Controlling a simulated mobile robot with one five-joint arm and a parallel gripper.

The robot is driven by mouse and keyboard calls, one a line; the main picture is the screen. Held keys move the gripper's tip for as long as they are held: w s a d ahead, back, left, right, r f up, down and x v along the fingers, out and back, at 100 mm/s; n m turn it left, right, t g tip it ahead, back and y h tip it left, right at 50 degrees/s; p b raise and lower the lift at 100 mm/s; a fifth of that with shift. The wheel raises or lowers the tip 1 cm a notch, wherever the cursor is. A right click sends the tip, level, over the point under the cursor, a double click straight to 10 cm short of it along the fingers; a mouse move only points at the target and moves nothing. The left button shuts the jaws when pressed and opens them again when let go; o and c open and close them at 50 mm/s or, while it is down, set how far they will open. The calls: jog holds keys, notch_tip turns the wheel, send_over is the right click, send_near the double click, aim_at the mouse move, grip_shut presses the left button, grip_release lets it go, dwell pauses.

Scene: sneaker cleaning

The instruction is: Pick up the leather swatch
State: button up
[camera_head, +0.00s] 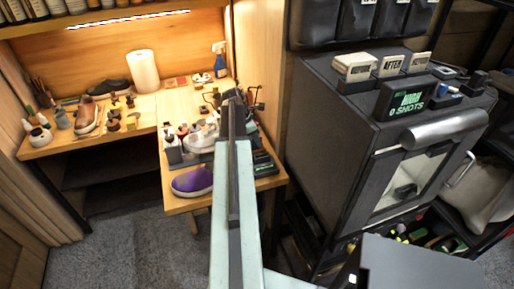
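Several small flat coloured pieces, perhaps swatches (198,78), lie at the back of the wooden workbench, right of the white paper roll (143,72). They are too small for me to tell which is the leather swatch. My arm reaches forward from the bottom middle. My gripper (235,98) is at its far end, over the right part of the bench and in front of dark items there. Its fingers are too small and mixed with the background to show whether they are open or shut. My arm hides part of the bench.
A purple shoe (193,181) stands at the bench's front edge, with bottles and a pale shoe (202,138) behind it. Brown shoes and brushes stand on the left bench (62,140). A blue spray bottle (220,62) stands at the back. A dark cabinet (340,130) is right.

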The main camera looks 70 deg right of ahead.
grip_shut()
jog(key=shift+r, duration=0.1)
notch_tip(320, 180, up, 10)
jog(key=p, duration=1)
jog(key=shift+r, duration=0.1)
jog(key=shift+a, duration=0.1)
jog(key=s+a+r+p, duration=0.2)
jog(key=s+a, duration=0.2)
jog(key=a, duration=0.3)
jog(key=shift+s, duration=0.2)
